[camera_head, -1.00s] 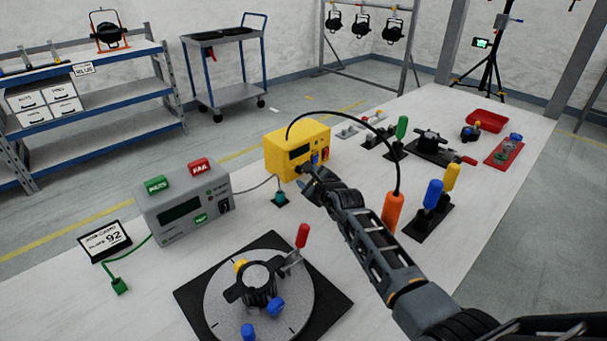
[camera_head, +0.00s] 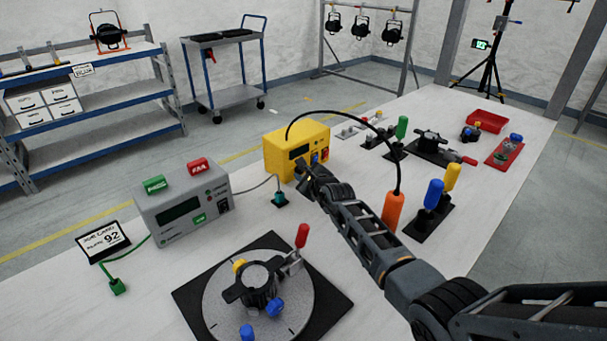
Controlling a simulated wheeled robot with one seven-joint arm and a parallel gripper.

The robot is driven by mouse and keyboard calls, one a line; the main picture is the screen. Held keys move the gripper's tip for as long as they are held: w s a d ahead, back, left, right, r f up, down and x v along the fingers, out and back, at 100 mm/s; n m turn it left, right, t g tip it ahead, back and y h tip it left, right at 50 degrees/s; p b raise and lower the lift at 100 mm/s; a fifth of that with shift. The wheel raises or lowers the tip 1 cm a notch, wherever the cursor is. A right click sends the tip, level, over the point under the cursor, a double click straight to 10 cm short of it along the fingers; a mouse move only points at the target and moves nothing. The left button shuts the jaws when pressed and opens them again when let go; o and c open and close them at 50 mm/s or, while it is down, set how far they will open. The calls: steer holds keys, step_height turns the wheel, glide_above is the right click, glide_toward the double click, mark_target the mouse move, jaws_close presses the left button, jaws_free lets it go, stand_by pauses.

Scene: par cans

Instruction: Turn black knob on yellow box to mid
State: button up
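The yellow box (camera_head: 284,147) stands near the middle of the bench, with a dark display, a blue part and a red part on its front. The black knob cannot be made out; my gripper is in front of the box's lower front. My gripper (camera_head: 303,170) reaches up to the box's front face from the lower right. Its fingertips are small and dark, close to or touching the face. I cannot tell whether they are open, or shut on the knob.
A black cable arcs from the yellow box to an orange handle (camera_head: 393,209), over my arm. A grey tester box (camera_head: 182,207) stands to the left. A round turntable fixture (camera_head: 258,300) is in front. Blue and yellow handles (camera_head: 433,194) stand right of my arm.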

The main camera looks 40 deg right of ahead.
jaws_close()
steer(key=shift+a+r+n+p, duration=0.15)
steer(key=shift+n+p, duration=0.15)
steer(key=shift+p, duration=0.45)
steer(key=shift+h, duration=0.3)
steer(key=shift+f+n, duration=0.2)
steer(key=shift+n, duration=0.1)
steer(key=o, duration=0.5)
jaws_free()
steer(key=shift+p+v, duration=1.1)
steer(key=shift+v, duration=2.75)
